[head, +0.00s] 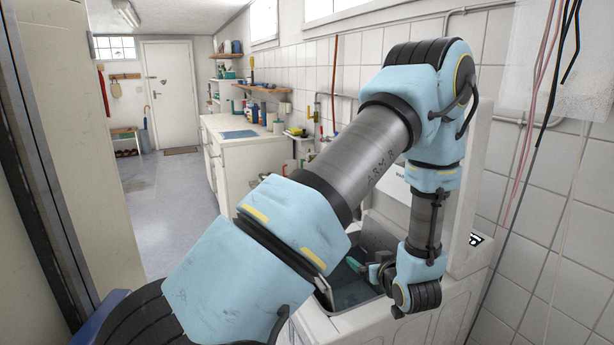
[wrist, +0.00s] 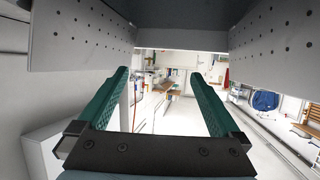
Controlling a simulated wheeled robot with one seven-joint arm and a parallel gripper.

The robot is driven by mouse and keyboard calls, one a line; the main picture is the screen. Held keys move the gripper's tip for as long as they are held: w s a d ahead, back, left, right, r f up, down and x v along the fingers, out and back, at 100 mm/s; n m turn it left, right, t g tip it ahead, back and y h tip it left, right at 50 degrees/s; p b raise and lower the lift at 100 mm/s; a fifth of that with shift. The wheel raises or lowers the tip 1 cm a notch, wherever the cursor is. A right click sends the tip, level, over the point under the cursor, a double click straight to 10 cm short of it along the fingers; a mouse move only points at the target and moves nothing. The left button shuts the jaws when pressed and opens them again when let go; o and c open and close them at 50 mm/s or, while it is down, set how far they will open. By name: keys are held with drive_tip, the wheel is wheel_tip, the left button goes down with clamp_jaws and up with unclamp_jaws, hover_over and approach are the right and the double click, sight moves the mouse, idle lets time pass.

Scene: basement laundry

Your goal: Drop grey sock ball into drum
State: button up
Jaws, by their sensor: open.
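My gripper (head: 374,272) has teal fingers and hangs at the opening of a white top-loading washing machine (head: 452,304). In the wrist view the fingers of my gripper (wrist: 160,74) are wide apart, with nothing between them. The dark drum opening (head: 346,291) lies below and left of my wrist, partly covered by my arm. Grey perforated metal panels (wrist: 82,42) frame the top left and right of the wrist view; I cannot tell for certain whether they belong to the drum. No grey sock ball shows in either view; the inside of the drum is mostly hidden.
A white counter (head: 232,150) with a blue top panel stands along the tiled wall, under shelves (head: 262,89) with bottles. Hoses and cables (head: 548,90) hang at the right. Open grey floor (head: 165,215) runs to a white door (head: 168,93).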

drive_tip(key=b+v, duration=0.1)
drive_tip(key=v, duration=0.3)
drive_tip(key=shift+s+r, duration=0.15)
drive_tip(key=shift+s, duration=0.25)
drive_tip(key=shift+w, duration=0.1)
drive_tip(key=a+r+g+h, duration=0.1)
drive_tip(key=a+r+g, duration=0.1)
drive_tip(key=a, duration=0.2)
drive_tip(key=s+a+r+m+g+h, duration=0.1)
drive_tip(key=a+r+g, duration=0.1)
drive_tip(key=a+g, duration=0.1)
drive_tip(key=a+r+m+g+h, duration=0.1)
drive_tip(key=a+r+g+h, duration=0.1)
drive_tip(key=a, duration=0.4)
drive_tip(key=shift+s+r+g, duration=0.2)
drive_tip(key=shift+r+g, duration=0.2)
drive_tip(key=shift+g, duration=0.3)
drive_tip(key=s+a+r+m+g+y, duration=0.1)
drive_tip(key=s+a+r+g, duration=0.1)
drive_tip(key=s+a, duration=0.6)
drive_tip(key=shift+s+a+r+g, duration=0.35)
drive_tip(key=shift+a+g, duration=0.35)
drive_tip(key=shift+a, duration=0.4)
